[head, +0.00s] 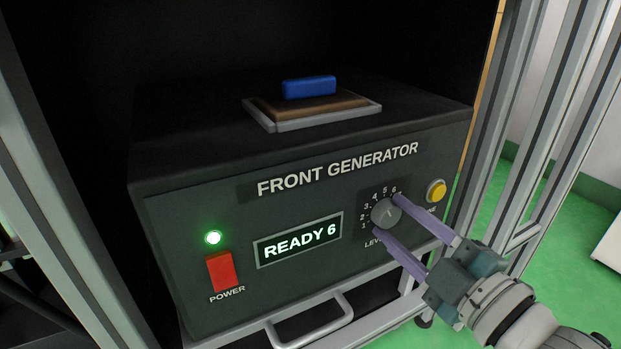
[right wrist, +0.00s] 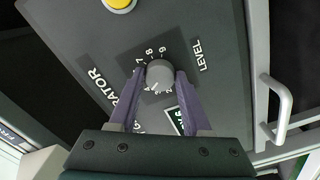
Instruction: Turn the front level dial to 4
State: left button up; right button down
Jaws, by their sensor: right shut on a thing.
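The front generator (head: 150,225) is a dark box with a sloping front panel, labelled FRONT GENERATOR. Its level dial (head: 386,213) is a round grey knob ringed by numbers; 1 to 6 can be read in the head view. The display (head: 298,240) reads READY 6. My right gripper (head: 389,216) is shut on the dial, one finger on each side of it. The dial also shows between the fingers in the right wrist view (right wrist: 159,74). The exact direction of its pointer mark is hard to tell. My left gripper is not in view.
A red power switch (head: 220,271) sits under a lit green lamp (head: 213,238). A yellow button (head: 436,190) is close to the dial's right. A metal handle (head: 313,322) juts out below. A blue block (head: 309,87) is on top. Metal frame posts (head: 500,190) stand at right.

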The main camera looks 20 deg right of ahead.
jog(key=shift+c, duration=1.8)
grip_release()
jog(key=shift+s, duration=0.3)
jog(key=s+p, duration=0.3)
jog(key=s, duration=0.6)
jog(key=shift+s+d, duration=0.15)
jog(key=shift+d, duration=0.3)
